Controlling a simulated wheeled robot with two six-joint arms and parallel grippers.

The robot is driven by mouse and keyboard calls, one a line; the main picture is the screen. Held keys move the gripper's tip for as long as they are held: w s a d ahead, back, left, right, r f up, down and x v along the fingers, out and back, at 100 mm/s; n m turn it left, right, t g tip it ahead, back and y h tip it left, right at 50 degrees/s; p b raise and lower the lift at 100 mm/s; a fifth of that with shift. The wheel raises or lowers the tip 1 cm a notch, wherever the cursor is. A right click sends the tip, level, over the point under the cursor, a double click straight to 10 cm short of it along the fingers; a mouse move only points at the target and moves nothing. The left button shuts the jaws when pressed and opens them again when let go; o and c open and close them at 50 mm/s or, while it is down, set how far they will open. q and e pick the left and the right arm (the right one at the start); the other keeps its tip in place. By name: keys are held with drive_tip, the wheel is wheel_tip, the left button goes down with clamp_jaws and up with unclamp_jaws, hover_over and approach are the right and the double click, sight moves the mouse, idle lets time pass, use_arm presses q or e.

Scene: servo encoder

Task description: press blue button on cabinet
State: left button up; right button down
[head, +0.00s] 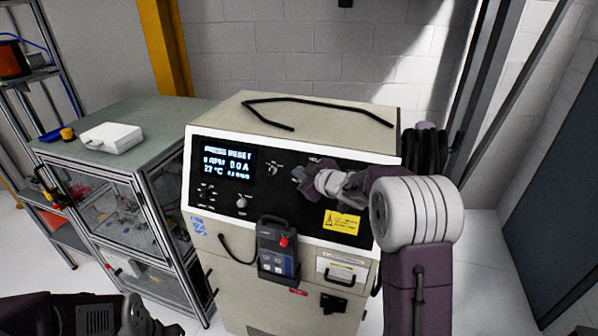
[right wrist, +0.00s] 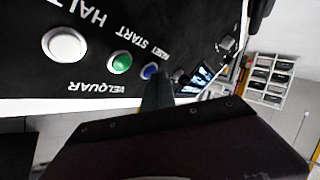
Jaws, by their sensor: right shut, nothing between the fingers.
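The cabinet (head: 215,235) is beige with a black front panel (head: 215,200) and a lit display reading PRESS RESET. In the right wrist view, the blue button (right wrist: 150,71) sits by the RESET label, beside a green button (right wrist: 121,62) and a large white button (right wrist: 64,44). My right gripper (head: 299,178) is shut and empty at the panel's upper right part. Its fingertips (right wrist: 157,88) appear right at the blue button's edge; I cannot tell whether they touch. In the head view the gripper hides the buttons. Part of my left arm shows at the bottom left; its fingers cannot be made out.
A handheld pendant (head: 279,252) with a red knob hangs on the cabinet front below the panel. A black cable (head: 310,102) lies on the cabinet top. A framed enclosure (head: 150,115) with a white case (head: 110,137) stands left. Open floor lies to the right.

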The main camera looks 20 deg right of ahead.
idle(0.5)
drive_tip(key=shift+s+a+r, duration=0.2)
drive_tip(key=shift+s+a, duration=0.05)
drive_tip(key=shift+s, duration=0.1)
drive_tip(key=s+a+r, duration=0.2)
drive_tip(key=s+a, duration=0.1)
drive_tip(key=s, duration=0.1)
drive_tip(key=shift+s+r, duration=0.25)
drive_tip(key=shift+s, duration=0.05)
drive_tip(key=shift+w, duration=0.1)
idle(0.3)
